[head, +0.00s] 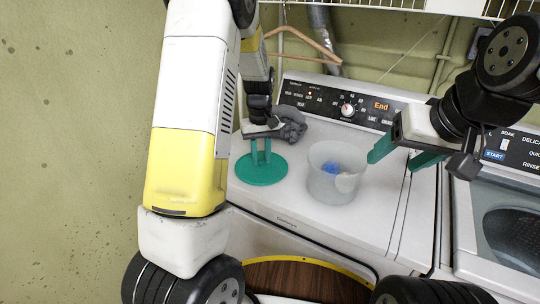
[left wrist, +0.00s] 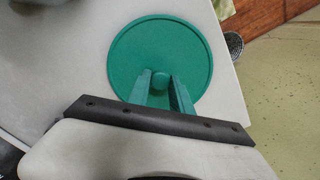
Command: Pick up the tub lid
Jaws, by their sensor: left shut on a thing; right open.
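The tub lid (head: 262,176) is a round teal disc with a raised rim and a small central knob. It is at the left end of the white machine's top (head: 300,215); I cannot tell whether it touches the surface. My left gripper (head: 261,160) points down over it, shut on its knob. In the left wrist view, the lid (left wrist: 150,40) shows with its knob between the fingertips (left wrist: 161,84). A translucent tub (head: 325,188) with blue contents and a whitish piece inside stands right of the lid. My right gripper (head: 393,158) is open and empty, right of the tub.
A grey crumpled item (head: 291,125) lies behind my left gripper. The control panel (head: 347,108) rises at the back. A wooden hanger (head: 305,42) hangs above. A second machine (head: 505,225) stands at the right. The machine's front edge is clear.

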